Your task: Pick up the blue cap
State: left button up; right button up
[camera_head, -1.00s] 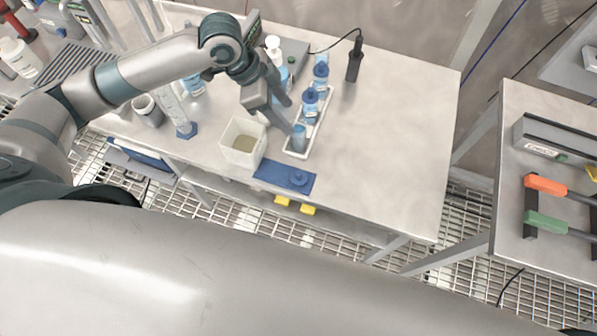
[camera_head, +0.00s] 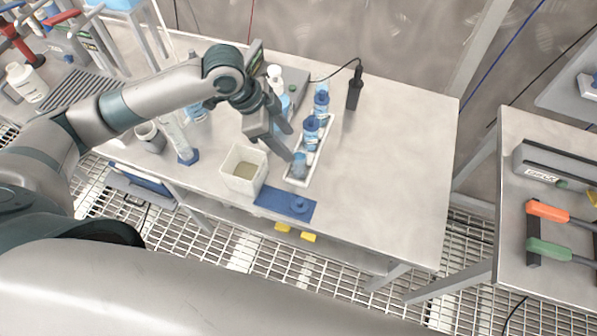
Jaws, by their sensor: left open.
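A small blue cap (camera_head: 299,205) lies on the right part of a flat blue mat (camera_head: 270,199), near the table's front edge. My left gripper (camera_head: 289,145) is open and empty. Its fingers point down and right, above and beside the white tray, with the cap lower and to the right. The white tray (camera_head: 322,152) holds bottles in a row. The nearest bottle (camera_head: 299,164) shows no blue cap. Bottles behind it, such as the middle one (camera_head: 311,135), have blue caps. My right gripper is out of view.
A white square container (camera_head: 243,170) stands left of the mat. A black upright tool (camera_head: 354,87) with a cable stands behind the tray. A blue-footed cylinder (camera_head: 180,140) stands to the left. The right part of the table (camera_head: 400,170) is clear.

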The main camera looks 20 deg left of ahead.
aim_at(300, 204)
jog(key=k+l+u, duration=0.2)
jog(key=l, duration=0.25)
jog(key=k+l+u, duration=0.2)
jog(key=l, duration=0.2)
jog(key=k+l+u, duration=0.2)
jog(key=k+l, duration=0.1)
jog(key=l, duration=0.05)
